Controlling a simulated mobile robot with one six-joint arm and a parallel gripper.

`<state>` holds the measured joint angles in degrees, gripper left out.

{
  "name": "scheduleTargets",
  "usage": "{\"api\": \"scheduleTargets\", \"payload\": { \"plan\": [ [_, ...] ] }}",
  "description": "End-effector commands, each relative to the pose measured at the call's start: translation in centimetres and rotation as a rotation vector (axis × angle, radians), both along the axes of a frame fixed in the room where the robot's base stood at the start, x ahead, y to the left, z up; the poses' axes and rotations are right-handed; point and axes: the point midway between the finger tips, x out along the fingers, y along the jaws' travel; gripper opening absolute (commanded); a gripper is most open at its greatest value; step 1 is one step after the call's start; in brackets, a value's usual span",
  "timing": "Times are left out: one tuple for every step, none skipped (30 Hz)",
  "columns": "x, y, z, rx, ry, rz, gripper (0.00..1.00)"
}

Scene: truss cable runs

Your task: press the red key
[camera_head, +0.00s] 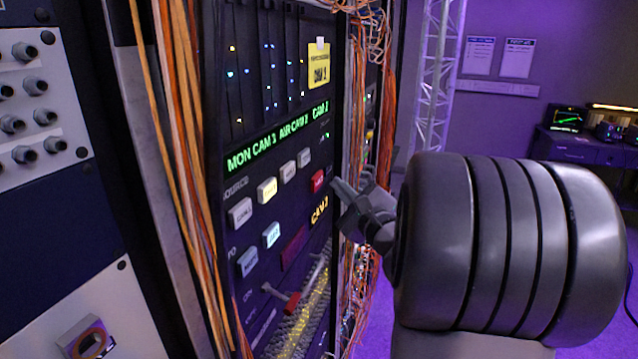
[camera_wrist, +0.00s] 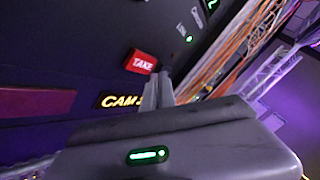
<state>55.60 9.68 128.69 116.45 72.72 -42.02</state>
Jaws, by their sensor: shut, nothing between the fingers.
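The bright red key (camera_head: 318,180) sits on the upright dark rack panel, above an amber "CAM 2" readout (camera_head: 320,210). In the wrist view the red key (camera_wrist: 139,62) is lit and reads "TAKE". My gripper (camera_head: 337,184) is just right of the key, fingers shut and empty. In the wrist view the fingertips (camera_wrist: 160,78) are beside the key's lower right corner. I cannot tell whether they touch it. The key's face is mostly uncovered.
A dark red unlit key (camera_head: 293,248) and a red-handled lever (camera_head: 290,303) are lower on the panel. White keys, such as one labelled key (camera_head: 241,212), lie left. Orange cables (camera_head: 188,150) hang left of the panel, and more cables (camera_wrist: 235,50) run close to my gripper's right.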

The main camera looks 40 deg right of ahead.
Motion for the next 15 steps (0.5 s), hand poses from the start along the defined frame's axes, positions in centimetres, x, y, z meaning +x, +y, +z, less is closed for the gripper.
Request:
{"api": "scheduleTargets", "payload": {
  "plan": [
    [-0.5, -0.3, -0.1, 0.000, 0.000, -0.004, 0.00],
    [-0.8, -0.4, -0.1, 0.000, 0.000, -0.002, 0.00],
    [-1.2, -0.6, -0.2, 0.000, 0.000, -0.004, 0.00],
    [-1.4, -0.8, -0.2, 0.001, 0.001, -0.003, 0.00],
    [-1.7, -0.9, -0.2, 0.001, 0.001, -0.003, 0.00],
    [-2.0, -1.1, -0.1, 0.000, 0.000, -0.003, 0.00],
    [-2.3, -1.3, -0.1, 0.000, 0.000, -0.003, 0.00],
    [-2.6, -1.4, -0.1, 0.001, -0.001, -0.003, 0.00],
    [-2.9, -1.5, -0.1, 0.000, 0.000, -0.003, 0.00],
    [-3.1, -1.6, -0.1, 0.000, 0.000, -0.002, 0.00],
    [-3.2, -1.7, -0.1, 0.000, 0.000, -0.002, 0.00],
    [-3.4, -1.8, -0.1, 0.000, 0.000, -0.002, 0.00],
    [-3.4, -1.8, -0.1, 0.001, 0.001, -0.002, 0.00],
    [-3.5, -1.8, -0.1, 0.000, 0.001, -0.001, 0.00],
    [-3.5, -1.8, -0.1, 0.000, 0.001, 0.000, 0.00]
  ]
}}
